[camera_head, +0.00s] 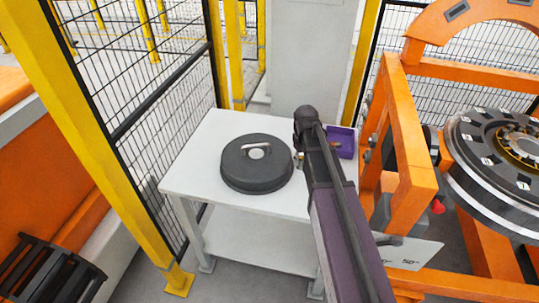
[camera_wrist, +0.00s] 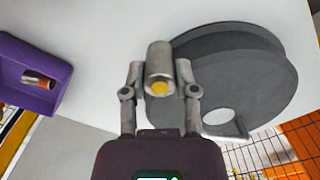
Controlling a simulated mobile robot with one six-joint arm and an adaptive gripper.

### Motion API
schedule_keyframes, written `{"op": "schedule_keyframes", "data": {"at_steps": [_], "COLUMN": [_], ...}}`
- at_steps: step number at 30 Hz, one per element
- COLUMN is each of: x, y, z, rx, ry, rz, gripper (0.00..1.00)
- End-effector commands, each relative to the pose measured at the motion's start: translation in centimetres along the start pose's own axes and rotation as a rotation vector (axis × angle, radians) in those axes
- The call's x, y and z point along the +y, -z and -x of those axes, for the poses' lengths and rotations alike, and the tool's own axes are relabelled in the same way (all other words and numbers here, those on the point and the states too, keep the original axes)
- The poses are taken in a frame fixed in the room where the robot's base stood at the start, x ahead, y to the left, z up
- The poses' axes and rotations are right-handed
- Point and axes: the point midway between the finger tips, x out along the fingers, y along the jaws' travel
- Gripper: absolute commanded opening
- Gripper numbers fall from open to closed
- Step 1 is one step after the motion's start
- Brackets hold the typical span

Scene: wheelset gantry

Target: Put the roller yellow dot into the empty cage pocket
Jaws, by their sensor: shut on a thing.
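In the wrist view my gripper (camera_wrist: 160,72) is shut on a grey metal roller with a yellow dot (camera_wrist: 159,55). The dot is on the roller end facing the wrist camera. The roller is held above the white table; its exact height is unclear. In the head view my arm hides the gripper and most or all of the roller. The bearing with its cage (camera_head: 488,135) is at the far right of the head view, in an orange frame, well apart from my gripper. I cannot tell which cage pocket is empty.
A dark round cover with a handle (camera_head: 257,172) lies on the white table (camera_head: 205,150). A purple tray (camera_head: 346,137) stands at the table's right; a roller with a reddish end (camera_wrist: 39,80) lies in it. An orange frame (camera_head: 412,170) stands between table and bearing. Mesh fencing is behind.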

Motion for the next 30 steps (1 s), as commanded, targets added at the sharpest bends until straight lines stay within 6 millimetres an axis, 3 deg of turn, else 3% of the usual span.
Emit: {"op": "schedule_keyframes", "data": {"at_steps": [18,30], "x": [4.5,5.9], "y": [7.8,10.0], "z": [2.2,2.8], "rx": [0.0,0.0], "ry": [-0.001,-0.001], "rz": [0.754,1.017], "gripper": [0.0,0.0]}}
